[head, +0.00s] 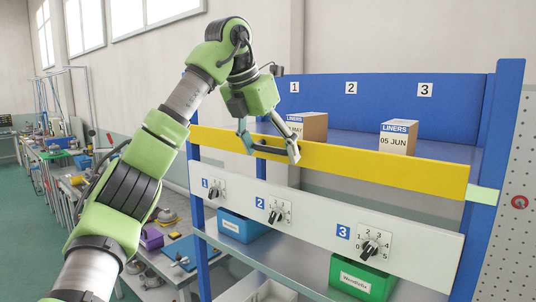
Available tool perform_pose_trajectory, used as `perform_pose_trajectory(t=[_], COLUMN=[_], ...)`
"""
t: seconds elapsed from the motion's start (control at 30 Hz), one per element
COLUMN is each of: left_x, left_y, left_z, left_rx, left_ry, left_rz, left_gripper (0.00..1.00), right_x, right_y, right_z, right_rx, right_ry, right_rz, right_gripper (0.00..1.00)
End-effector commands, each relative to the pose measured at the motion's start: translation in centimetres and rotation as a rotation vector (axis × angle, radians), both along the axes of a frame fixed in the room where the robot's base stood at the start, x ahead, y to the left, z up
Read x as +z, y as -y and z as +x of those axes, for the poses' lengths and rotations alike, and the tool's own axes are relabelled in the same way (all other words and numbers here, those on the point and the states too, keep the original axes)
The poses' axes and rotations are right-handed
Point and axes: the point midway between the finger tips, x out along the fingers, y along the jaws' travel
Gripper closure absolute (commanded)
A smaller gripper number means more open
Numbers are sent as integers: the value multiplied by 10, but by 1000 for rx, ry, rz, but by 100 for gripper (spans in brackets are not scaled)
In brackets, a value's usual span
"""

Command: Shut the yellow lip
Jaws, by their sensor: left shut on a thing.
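The yellow lip (388,172) is a long flat board along the front of the upper shelf of the blue rack. It stands upright, above the white panel with the dials. My left gripper (271,153) comes down from above and is shut on the lip's upper part, left of its middle. Its fingers cover a little of the lip there. A pale green piece (482,195) sits at the lip's right end, on the blue post. My right gripper is not in view.
Two cardboard liner boxes, one near the gripper (313,127) and one marked 05 JUN (398,138), stand behind the lip. Below are a white dial panel (318,226), a blue bin (238,228) and a green bin (362,279). Cluttered workbenches stand at left; green floor (22,225) is clear.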

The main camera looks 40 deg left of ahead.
Motion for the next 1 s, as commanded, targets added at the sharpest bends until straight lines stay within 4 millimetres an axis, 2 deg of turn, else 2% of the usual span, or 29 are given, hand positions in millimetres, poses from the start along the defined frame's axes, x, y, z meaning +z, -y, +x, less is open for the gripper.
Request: perform_pose_trajectory(t=[0.37,0.73,0.77,1.0], left_x=[7,7,6,6], left_y=[2,3,3,2], left_z=[6,7,7,7], left_rx=[-5,-9,-9,-6], left_ry=[-111,-139,-139,-140], left_rz=[8,11,11,11], left_gripper=[43,43,16,15], right_x=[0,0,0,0], right_y=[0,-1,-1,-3], right_z=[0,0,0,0], right_rx=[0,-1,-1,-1], right_ry=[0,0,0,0], right_rz=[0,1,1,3], right_gripper=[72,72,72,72])
